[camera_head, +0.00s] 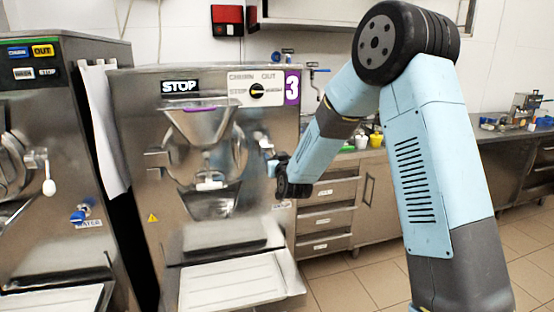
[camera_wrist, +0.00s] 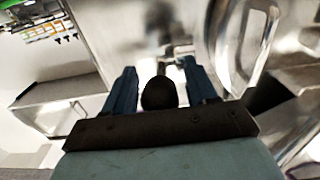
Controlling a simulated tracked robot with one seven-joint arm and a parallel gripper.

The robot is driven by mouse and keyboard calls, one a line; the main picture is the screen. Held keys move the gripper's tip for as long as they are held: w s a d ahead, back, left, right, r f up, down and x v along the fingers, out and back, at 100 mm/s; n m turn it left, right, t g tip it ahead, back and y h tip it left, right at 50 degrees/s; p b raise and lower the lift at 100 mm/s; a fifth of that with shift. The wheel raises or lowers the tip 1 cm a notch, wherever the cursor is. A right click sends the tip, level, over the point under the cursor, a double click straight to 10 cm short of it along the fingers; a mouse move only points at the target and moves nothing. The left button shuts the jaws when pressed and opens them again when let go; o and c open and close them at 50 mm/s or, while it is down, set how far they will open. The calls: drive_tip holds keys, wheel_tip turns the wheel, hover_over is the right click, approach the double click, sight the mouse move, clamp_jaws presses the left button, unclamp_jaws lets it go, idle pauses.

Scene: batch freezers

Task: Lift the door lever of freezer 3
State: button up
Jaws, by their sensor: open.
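Freezer 3 (camera_head: 130,130) stands in the middle of the head view, a steel machine with a purple "3" label. Its round door (camera_head: 240,150) has a steel chute in front. My gripper (camera_head: 271,162) is at the right side of this door, pointing toward the freezer front. In the wrist view my gripper (camera_wrist: 159,68) is open, its two blue fingers apart. A dark rounded knob-like shape (camera_wrist: 158,93) shows between them; I cannot tell if it is the door lever's end or if it touches a finger. The lever is not clearly visible in the head view.
Another freezer (camera_head: 60,220) stands at the left, with a white-knobbed lever (camera_head: 48,187) and a blue water tap. A white tray (camera_head: 230,282) juts out below freezer 3's door. A steel counter with drawers (camera_head: 326,220) stands at the right behind my arm.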

clamp_jaws()
idle(0.4)
